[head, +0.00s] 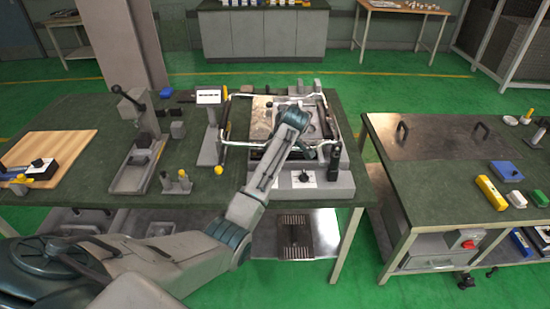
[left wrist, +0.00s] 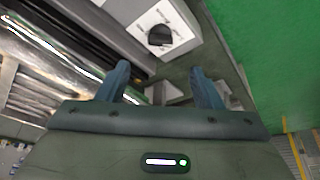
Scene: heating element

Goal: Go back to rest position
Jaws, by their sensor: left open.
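My left arm reaches from the lower left over the heating fixture (head: 345,185) on the left table in the head view. Its wrist covers part of the fixture, and the fingertips cannot be made out there. In the left wrist view my left gripper (left wrist: 160,84) has its two blue fingers apart, with nothing held between them. A pale block with a black knob (left wrist: 160,36) lies beyond the fingers, and shiny metal bars (left wrist: 60,65) lie to their left. My right gripper is not in view.
A lever press (head: 130,175), small posts (head: 183,182) and a wooden board (head: 45,150) stand left of the fixture. A second table (head: 430,185) on the right holds a yellow box (head: 491,193). Green floor (head: 375,260) shows between the tables.

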